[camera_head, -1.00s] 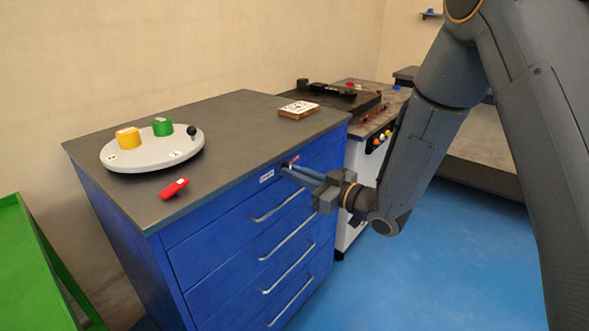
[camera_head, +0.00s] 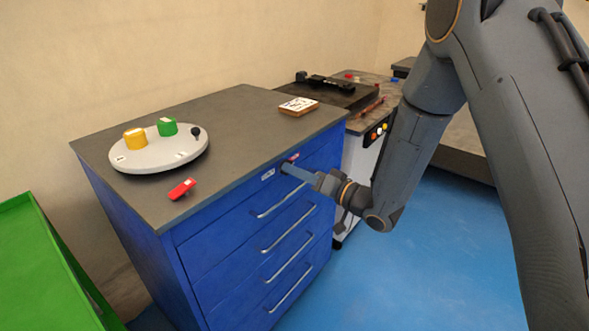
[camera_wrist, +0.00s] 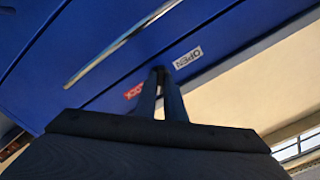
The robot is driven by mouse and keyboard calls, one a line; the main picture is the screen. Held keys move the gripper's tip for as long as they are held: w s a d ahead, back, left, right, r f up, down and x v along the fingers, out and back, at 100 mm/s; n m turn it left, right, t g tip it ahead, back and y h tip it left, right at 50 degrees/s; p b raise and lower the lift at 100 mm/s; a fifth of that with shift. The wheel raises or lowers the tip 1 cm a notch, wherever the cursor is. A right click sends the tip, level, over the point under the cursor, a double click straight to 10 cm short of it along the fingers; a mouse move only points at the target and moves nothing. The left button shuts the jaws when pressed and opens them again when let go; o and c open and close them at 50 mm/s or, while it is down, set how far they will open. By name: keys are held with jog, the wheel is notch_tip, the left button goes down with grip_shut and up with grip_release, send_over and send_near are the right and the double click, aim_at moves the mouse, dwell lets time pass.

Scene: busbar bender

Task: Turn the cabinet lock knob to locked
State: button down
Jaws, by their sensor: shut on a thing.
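The blue cabinet (camera_head: 250,225) has its lock at the top front edge, between a white label (camera_head: 267,175) and a red label (camera_head: 293,157). My gripper (camera_head: 286,168) reaches the lock from the right, its fingers closed at the cabinet front. In the wrist view the fingertips (camera_wrist: 159,73) close on a small dark knob (camera_wrist: 158,69), mostly hidden between them. The white label there reads OPEN (camera_wrist: 188,58) and the red one reads LOCK (camera_wrist: 133,91). The knob's pointing direction cannot be made out.
Drawer handles (camera_head: 282,197) stick out below the lock. On the cabinet top are a round grey plate (camera_head: 160,155) with yellow and green pieces, a red piece (camera_head: 182,188) and a small box (camera_head: 298,106). A green table (camera_head: 35,260) stands at left; blue floor is free at right.

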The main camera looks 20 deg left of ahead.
jog(key=shift+m, duration=0.4)
jog(key=c, duration=1.8)
grip_release()
jog(key=shift+c, duration=0.2)
jog(key=v, duration=0.7)
jog(key=shift+s+d+b, duration=0.15)
jog(key=shift+d+b, duration=0.2)
